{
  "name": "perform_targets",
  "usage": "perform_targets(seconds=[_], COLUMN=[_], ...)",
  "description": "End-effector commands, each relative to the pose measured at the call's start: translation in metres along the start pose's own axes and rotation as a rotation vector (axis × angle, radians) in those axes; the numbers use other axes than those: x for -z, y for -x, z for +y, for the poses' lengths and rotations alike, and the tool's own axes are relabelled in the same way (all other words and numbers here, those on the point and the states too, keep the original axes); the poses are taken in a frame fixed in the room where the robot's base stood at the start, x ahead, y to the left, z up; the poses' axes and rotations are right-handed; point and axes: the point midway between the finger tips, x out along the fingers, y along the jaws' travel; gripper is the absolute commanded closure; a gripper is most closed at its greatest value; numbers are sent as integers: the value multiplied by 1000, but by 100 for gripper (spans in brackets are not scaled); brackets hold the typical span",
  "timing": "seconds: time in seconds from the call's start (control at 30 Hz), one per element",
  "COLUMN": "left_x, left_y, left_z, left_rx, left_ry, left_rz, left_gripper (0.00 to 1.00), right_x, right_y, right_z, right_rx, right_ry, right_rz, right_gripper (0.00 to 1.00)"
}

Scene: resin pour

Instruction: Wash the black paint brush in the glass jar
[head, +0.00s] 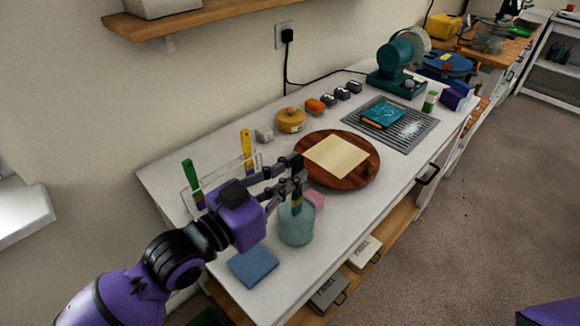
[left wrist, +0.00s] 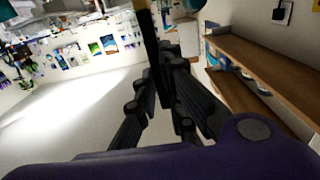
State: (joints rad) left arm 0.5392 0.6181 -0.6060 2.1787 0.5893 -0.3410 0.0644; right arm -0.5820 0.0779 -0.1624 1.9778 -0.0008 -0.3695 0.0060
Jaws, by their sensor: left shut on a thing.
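My left gripper (head: 296,172) is shut on the black paint brush, whose dark handle (left wrist: 150,45) runs up between the fingers in the left wrist view. The gripper is above the jar. The brush tip overlaps the jar's rim in the picture; how deep it reaches is hard to tell. The jar stands upright near the table's front edge and looks pale teal. My right gripper is not in view.
A clear rack (head: 222,180) holds a green brush (head: 188,172) and a yellow brush (head: 247,145). A blue pad (head: 253,265) lies left of the jar, a pink block (head: 316,199) just behind it. A round wooden board (head: 366,172) with a cream sheet lies to the right.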

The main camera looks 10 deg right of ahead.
Motion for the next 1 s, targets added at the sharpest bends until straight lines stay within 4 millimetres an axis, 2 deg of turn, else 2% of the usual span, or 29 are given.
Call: perform_targets(seconds=[0.1, 0.4, 0.6, 1.0], left_x=[-15, -37, -44, -44], left_y=[0, 0, 0, 0], left_z=[0, 0, 0, 0], left_rx=[0, 0, 0, 0], left_ry=[3, 2, 0, 0], left_rz=[-2, -1, 0, 1], left_gripper=[100, 100, 100, 100], right_x=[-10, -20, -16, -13], right_y=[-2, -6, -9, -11], right_z=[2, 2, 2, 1], right_rx=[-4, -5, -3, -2], right_ry=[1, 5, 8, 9], right_rz=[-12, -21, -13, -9], right_gripper=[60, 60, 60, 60])
